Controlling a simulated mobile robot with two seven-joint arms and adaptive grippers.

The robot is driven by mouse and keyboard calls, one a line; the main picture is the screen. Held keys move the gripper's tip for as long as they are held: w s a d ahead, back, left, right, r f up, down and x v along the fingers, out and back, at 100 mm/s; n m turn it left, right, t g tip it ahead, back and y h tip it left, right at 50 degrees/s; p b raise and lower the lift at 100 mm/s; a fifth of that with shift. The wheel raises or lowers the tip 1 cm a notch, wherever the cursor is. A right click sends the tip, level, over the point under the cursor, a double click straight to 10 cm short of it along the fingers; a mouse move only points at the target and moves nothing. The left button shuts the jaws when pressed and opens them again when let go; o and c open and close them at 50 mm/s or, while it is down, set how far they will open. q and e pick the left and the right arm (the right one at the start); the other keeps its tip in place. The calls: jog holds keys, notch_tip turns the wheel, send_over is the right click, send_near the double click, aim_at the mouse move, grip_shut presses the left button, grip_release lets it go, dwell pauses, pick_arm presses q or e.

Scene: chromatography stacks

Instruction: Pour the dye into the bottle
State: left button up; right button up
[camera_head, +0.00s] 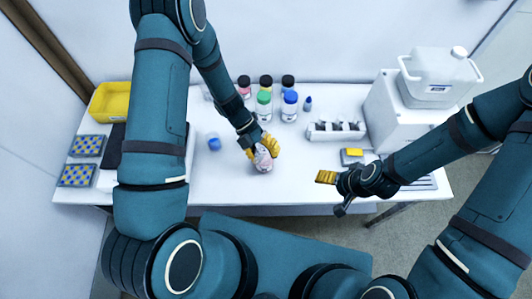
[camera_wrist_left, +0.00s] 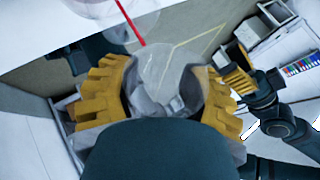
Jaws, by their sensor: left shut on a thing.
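My left gripper (camera_head: 266,148) is shut on a clear vessel (camera_head: 263,161) above the middle of the table's front part. In the left wrist view the clear vessel (camera_wrist_left: 168,82) sits between the yellow fingers. A thin red line (camera_wrist_left: 130,22) meets its upper left edge there; I cannot tell whether it is dye. A blue cap-like piece (camera_head: 214,144) lies left of the gripper. My right gripper (camera_head: 327,177) is over the front edge, with nothing visible in it; its opening is unclear.
A yellow bin (camera_head: 110,101) and blue-yellow racks (camera_head: 78,175) are at the left. A white rack (camera_head: 336,131) with dark items stands right of the bottles. A white jug (camera_head: 440,77) sits on a white box (camera_head: 398,118). The front middle of the table is clear.

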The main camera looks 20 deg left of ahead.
pick_arm(q)
jog(key=shift+r, duration=0.1)
jog(key=shift+r+t, duration=0.1)
jog(key=shift+t, duration=0.3)
jog(key=shift+s+r+m+t+y+b, duration=0.15)
jog(key=shift+s+m+t+y+b, duration=0.25)
jog(key=shift+t, duration=0.3)
jog(key=t+b, duration=0.1)
jog(key=b, duration=0.2)
jog(key=m+t+b, duration=0.1)
jog(key=b, duration=0.1)
jog(key=shift+w+d+r+y+b, duration=0.1)
jog(key=shift+w+r+y+b, duration=0.05)
jog(key=shift+r+y+b, duration=0.2)
jog(key=shift+r+t+b, duration=0.2)
jog(key=shift+t+b, duration=0.3)
